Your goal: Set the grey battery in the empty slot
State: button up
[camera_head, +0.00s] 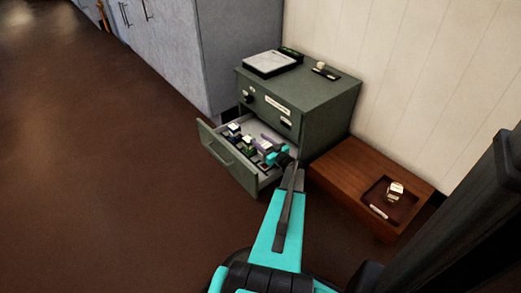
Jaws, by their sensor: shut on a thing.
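A green cabinet (318,100) stands against the wall with its lower drawer (222,152) pulled open. Several batteries with pale tops stand in a row in the drawer, among them a dark blue one (233,131), a green one (248,145) and a purple one (264,146). My gripper (272,157) is down at the right end of this row, inside the drawer. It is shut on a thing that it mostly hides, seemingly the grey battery. Dark openings show near the drawer's front, but I cannot tell clearly which slot is empty.
The cabinet top carries a flat pale device (272,62) and a small item on a dark base (325,71). A low wooden table (345,162) at right holds a dark tray (378,190) with small items. Grey cupboards (200,50) stand behind. The floor at left is clear.

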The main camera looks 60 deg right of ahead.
jog(key=shift+f+b, duration=1.05)
jog(key=shift+f, duration=1.4)
jog(key=shift+f, duration=0.15)
jog(key=o, duration=1.4)
jog(key=shift+o, duration=0.2)
jog(key=shift+s, duration=0.1)
jog(key=shift+p+v, duration=1.8)
jog(key=shift+v, duration=4.15)
